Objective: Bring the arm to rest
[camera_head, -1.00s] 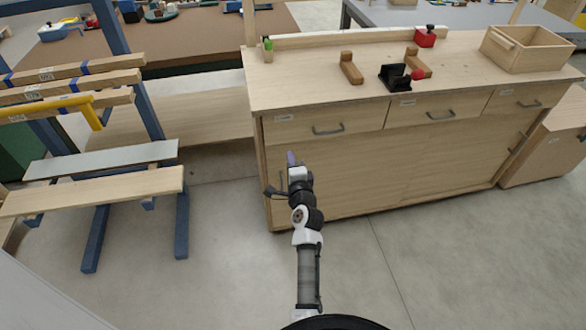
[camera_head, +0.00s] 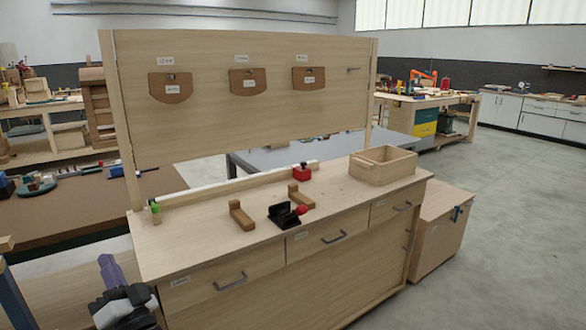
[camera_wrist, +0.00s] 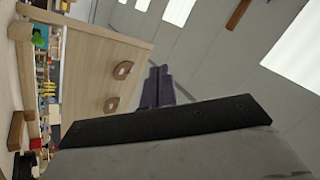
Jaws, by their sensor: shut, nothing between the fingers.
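My gripper (camera_head: 110,270) is at the lower left in the head view, in front of the left end of the wooden workbench (camera_head: 190,243). Its purple-grey fingers point up, and the lower arm is cut off by the frame's bottom edge. In the wrist view the fingers of my gripper (camera_wrist: 157,88) are together and empty, against the ceiling and the back board. No object touches them.
The bench bears wooden blocks (camera_head: 241,215), a black holder (camera_head: 284,216), a red box (camera_head: 302,172) and a wooden tray (camera_head: 382,166). A back board (camera_head: 230,120) with several brown pieces rises behind it. Open floor (camera_head: 480,230) lies at right.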

